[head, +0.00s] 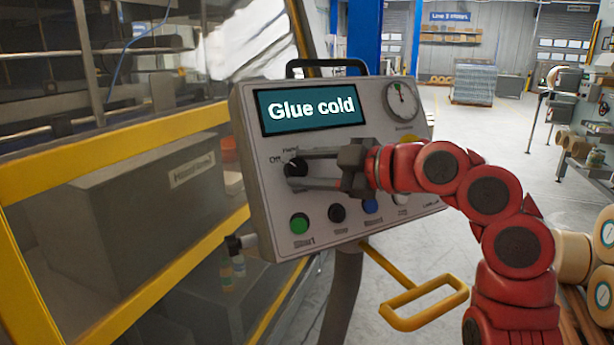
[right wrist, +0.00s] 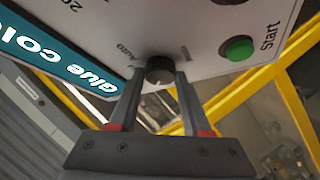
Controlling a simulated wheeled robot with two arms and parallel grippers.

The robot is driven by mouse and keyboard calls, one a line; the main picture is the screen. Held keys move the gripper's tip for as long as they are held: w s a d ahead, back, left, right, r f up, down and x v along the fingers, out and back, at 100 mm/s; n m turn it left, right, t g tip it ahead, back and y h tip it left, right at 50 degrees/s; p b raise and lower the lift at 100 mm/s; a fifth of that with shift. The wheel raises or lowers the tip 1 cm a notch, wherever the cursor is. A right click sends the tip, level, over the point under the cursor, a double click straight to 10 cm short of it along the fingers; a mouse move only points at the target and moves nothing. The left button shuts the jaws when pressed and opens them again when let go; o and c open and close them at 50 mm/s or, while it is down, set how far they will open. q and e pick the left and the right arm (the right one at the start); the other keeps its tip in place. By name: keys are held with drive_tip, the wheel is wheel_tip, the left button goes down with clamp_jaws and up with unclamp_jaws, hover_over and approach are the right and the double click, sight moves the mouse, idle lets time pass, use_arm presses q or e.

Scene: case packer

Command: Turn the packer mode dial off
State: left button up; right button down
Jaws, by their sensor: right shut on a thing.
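The packer mode dial (head: 296,167) is a small black knob at the left of the grey control panel (head: 246,205), below the screen. It also shows in the right wrist view (right wrist: 160,70). My right gripper (head: 291,169) reaches in from the right, its two fingers on either side of the dial, shut on it. The right wrist view shows the fingertips (right wrist: 159,80) at the dial's sides. The fingers hide part of the dial, and I cannot tell which mark it points to. My left gripper is not in view.
The screen (head: 311,107) reads "Glue cold". A green button (head: 299,223), a black button (head: 337,213) and a blue button (head: 371,206) sit below the dial. A gauge (head: 401,99) is at the upper right. A yellow machine frame (head: 112,178) stands left; a yellow handle (head: 425,304) juts below.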

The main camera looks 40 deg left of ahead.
drive_tip(key=shift+n, duration=0.6)
drive_tip(key=shift+c, duration=1.8)
unclamp_jaws()
drive_tip(key=b+v, duration=0.1)
drive_tip(key=v, duration=1.6)
drive_tip(key=shift+w+r, duration=0.25)
drive_tip(key=shift+r, duration=0.05)
drive_tip(key=shift+d, duration=0.1)
